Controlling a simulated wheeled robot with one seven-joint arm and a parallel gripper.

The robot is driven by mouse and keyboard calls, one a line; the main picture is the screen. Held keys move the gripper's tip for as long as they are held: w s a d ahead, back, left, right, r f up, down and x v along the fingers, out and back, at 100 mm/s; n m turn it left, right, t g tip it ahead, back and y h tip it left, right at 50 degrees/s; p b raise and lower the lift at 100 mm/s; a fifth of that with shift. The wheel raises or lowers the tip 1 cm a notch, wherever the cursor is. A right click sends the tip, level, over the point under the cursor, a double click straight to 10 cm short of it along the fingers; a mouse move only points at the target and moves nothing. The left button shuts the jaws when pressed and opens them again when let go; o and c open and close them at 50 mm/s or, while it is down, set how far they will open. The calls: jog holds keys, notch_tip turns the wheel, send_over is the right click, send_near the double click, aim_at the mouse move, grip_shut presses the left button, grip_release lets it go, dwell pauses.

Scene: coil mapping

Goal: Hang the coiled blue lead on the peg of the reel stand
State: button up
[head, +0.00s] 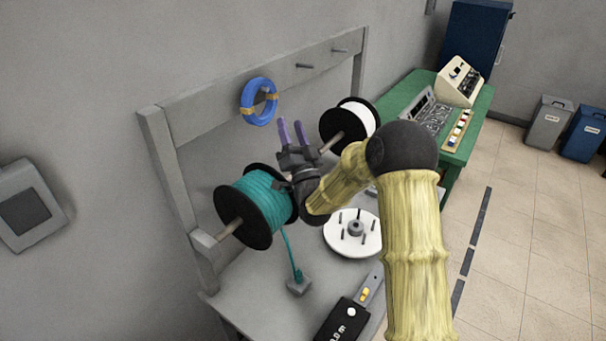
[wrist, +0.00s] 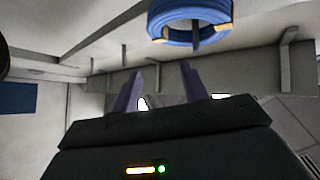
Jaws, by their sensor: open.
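The coiled blue lead (head: 259,102) with tan ties hangs on a peg of the reel stand's upper rail (head: 215,95), at the left part of the rail. The coil also shows at the top of the wrist view (wrist: 190,12), with a dark peg (wrist: 196,38) passing through it. My gripper (head: 291,132) is open and empty, its two purple fingers apart. It is just below and to the right of the coil, not touching it as far as I can see. The fingers show in the wrist view (wrist: 160,88) with nothing between them.
Two bare pegs (head: 304,66) stick out further right on the rail. Below are a teal cable reel (head: 268,196), a white reel (head: 357,116) and a white disc with pins (head: 343,238). A length counter (head: 343,318) lies at the front. A green bench (head: 472,130) stands behind right.

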jog(key=b+v, duration=0.4)
jog(key=v, duration=0.6)
jog(key=shift+s, duration=0.2)
jog(key=shift+d+f, duration=0.1)
jog(key=shift+f, duration=0.05)
jog(key=s+d+f+n+g+h, duration=0.4)
jog(key=d+f+g+h, duration=0.15)
jog(key=f+g, duration=0.6)
jog(key=s+d+f+g+h, duration=0.1)
jog(key=s+d+g, duration=0.2)
jog(key=s, duration=0.7)
jog(key=s+d+f+g+h, duration=0.1)
jog(key=s+d+f+g, duration=0.1)
jog(key=s+g, duration=0.5)
jog(key=s+d, duration=0.1)
jog(key=s, duration=0.2)
jog(key=shift+d+f+m, duration=0.3)
jog(key=shift+d, duration=0.1)
